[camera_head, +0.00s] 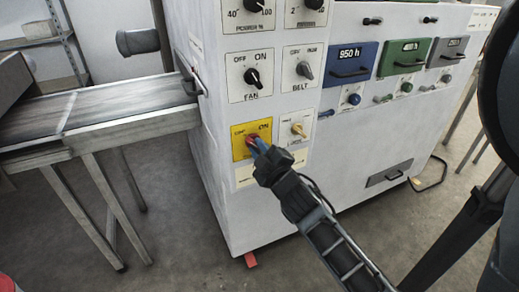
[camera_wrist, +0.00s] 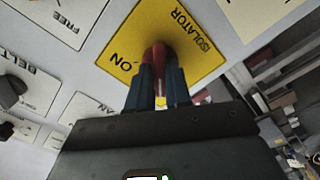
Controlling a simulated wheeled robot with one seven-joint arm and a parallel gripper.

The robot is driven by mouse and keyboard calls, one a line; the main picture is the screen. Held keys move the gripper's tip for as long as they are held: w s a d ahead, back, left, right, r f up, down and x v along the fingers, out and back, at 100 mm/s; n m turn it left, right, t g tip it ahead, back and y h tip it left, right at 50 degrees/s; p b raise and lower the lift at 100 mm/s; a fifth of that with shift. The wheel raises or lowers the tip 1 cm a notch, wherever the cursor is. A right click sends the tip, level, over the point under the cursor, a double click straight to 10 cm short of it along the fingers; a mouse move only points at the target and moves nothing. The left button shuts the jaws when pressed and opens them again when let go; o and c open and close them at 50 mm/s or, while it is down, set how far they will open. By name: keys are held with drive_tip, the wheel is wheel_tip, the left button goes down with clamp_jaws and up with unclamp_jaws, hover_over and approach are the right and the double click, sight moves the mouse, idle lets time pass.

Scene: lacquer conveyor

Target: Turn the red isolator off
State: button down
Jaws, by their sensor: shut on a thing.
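The red isolator knob (camera_head: 249,140) sits on a yellow plate (camera_head: 240,154) low on the front of the white machine. In the head view, ON is printed at the upper right of the plate. The wrist view shows the red knob (camera_wrist: 157,54) and the yellow plate (camera_wrist: 200,62) with the words ISOLATOR and ON. My gripper (camera_head: 256,146) reaches up to it from the lower right. Its blue fingers (camera_wrist: 157,84) stand on either side of the knob and are shut on it. The fingers hide part of the knob, so its exact pointing is hard to tell.
A yellow knob (camera_head: 299,130) is just right of the isolator. The FAN knob (camera_head: 252,78) and BELT knob (camera_head: 304,70) are above. Drawers with handles, such as the blue one (camera_head: 350,60), lie to the right. A conveyor (camera_head: 100,108) enters at the left.

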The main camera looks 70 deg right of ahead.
drive_tip(key=c, duration=1.1)
unclamp_jaws()
drive_tip(key=shift+c, duration=0.2)
drive_tip(key=shift+s+a, duration=0.1)
drive_tip(key=b+v, duration=0.2)
drive_tip(key=v, duration=0.5)
drive_tip(key=shift+s+a, duration=0.2)
